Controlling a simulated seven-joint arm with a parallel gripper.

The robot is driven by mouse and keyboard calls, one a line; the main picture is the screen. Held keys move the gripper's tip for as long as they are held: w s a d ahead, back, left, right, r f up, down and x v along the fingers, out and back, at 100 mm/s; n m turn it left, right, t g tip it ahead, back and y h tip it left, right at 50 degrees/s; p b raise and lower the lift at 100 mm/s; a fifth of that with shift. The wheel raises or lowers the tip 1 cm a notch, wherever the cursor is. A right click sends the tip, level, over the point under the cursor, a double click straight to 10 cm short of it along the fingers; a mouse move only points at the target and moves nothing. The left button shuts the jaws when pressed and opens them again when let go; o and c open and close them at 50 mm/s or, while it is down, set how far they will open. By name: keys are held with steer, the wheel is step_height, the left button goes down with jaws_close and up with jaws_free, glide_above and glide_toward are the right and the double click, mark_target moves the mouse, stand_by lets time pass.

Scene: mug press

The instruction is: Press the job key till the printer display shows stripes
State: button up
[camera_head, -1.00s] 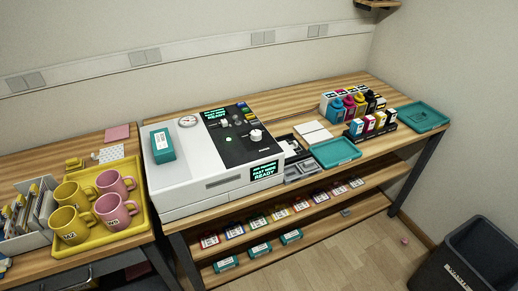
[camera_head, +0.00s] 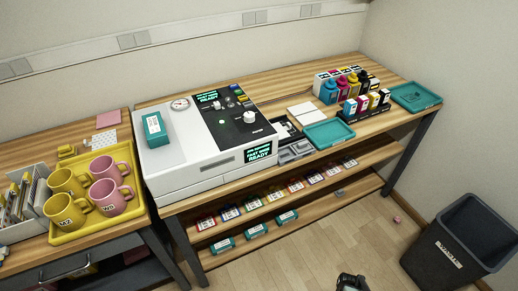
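The printer (camera_head: 205,155) is a white box on the wooden bench. Its dark control panel (camera_head: 228,125) has knobs, a green lit spot (camera_head: 222,122) and several small coloured keys (camera_head: 248,102) at the upper right edge. I cannot tell which is the job key. The front display (camera_head: 259,152) shows green text on dark, with READY legible and no stripes. A smaller display (camera_head: 207,97) on top also shows green text. My gripper (camera_head: 352,283) shows only as a dark piece at the bottom edge, over the floor, far from the printer. Its fingers cannot be made out.
A yellow tray (camera_head: 141,204) with yellow and pink mugs stands left. A teal box (camera_head: 155,129) lies on the printer. Ink bottles (camera_head: 329,91), cartridges and teal trays (camera_head: 329,133) stand right. A dark bin (camera_head: 455,245) stands on the floor. Floor in front is mostly clear.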

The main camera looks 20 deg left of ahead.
jaws_close()
stand_by(1.5)
